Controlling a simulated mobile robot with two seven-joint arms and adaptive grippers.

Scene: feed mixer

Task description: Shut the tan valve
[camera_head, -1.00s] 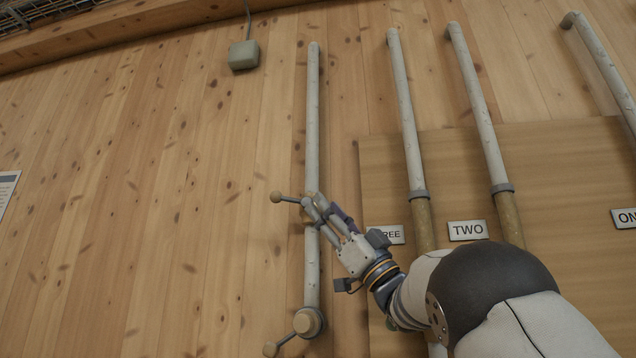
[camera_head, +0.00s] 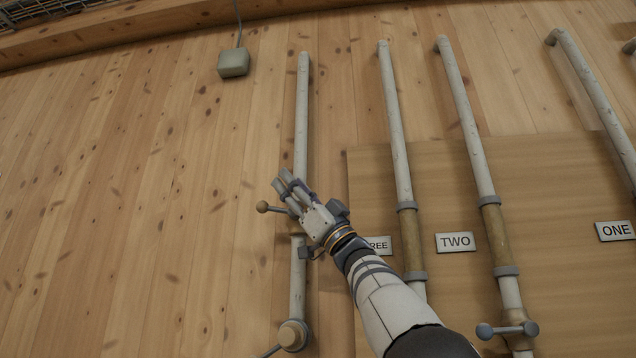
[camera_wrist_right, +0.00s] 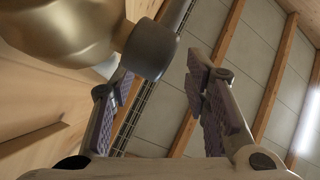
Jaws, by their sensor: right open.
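A valve handle with a tan ball knob (camera_head: 262,206) sticks out to the left from the leftmost grey pipe (camera_head: 301,120). Its hub is hidden behind my right gripper (camera_head: 284,184), which is in front of the pipe with its fingers beside the handle. In the right wrist view, my right gripper (camera_wrist_right: 160,80) is open. A shiny gold-brown body (camera_wrist_right: 65,25) with a dark rounded end (camera_wrist_right: 150,50) is close above the left finger; whether they touch I cannot tell. My left gripper is not in view.
A lower valve with a beige hub (camera_head: 292,335) is at the foot of the same pipe. To the right are a board with the labels TWO (camera_head: 455,242) and ONE (camera_head: 615,231), more pipes, and a blue-grey valve (camera_head: 507,330).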

